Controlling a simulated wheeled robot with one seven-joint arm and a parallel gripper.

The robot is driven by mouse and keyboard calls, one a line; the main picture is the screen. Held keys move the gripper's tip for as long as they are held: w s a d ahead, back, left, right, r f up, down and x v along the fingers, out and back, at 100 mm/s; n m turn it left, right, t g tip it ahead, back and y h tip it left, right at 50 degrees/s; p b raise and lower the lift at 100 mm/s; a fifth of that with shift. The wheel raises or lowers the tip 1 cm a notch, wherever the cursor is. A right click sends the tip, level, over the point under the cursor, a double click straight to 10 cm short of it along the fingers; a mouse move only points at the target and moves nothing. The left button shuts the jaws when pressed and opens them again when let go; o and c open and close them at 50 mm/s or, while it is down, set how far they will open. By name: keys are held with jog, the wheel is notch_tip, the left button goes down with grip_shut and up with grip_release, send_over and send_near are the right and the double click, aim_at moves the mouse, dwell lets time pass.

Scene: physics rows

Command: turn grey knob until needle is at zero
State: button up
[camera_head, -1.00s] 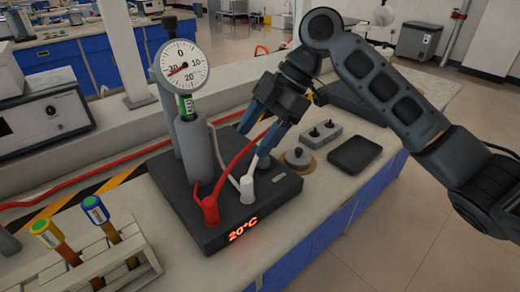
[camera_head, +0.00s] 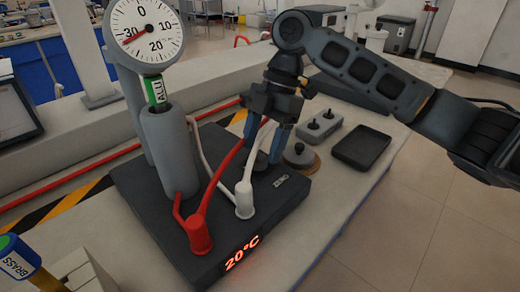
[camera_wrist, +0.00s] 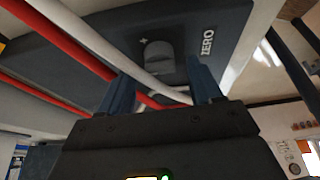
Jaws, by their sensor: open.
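The grey knob (camera_wrist: 158,55) sits on the dark base beside the printed word ZERO (camera_wrist: 207,42) in the wrist view. In the wrist view the gripper (camera_wrist: 160,78) has one finger on each side of the knob's line; contact cannot be told.
A red hose (camera_head: 222,175) and a white hose (camera_head: 205,150) run close to the fingers. A grey metal cylinder (camera_head: 178,155) holds the ALU rod (camera_head: 155,92).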

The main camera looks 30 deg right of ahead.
jog(key=shift+x, duration=0.9)
jog(key=shift+c, duration=0.3)
jog(key=c, duration=1)
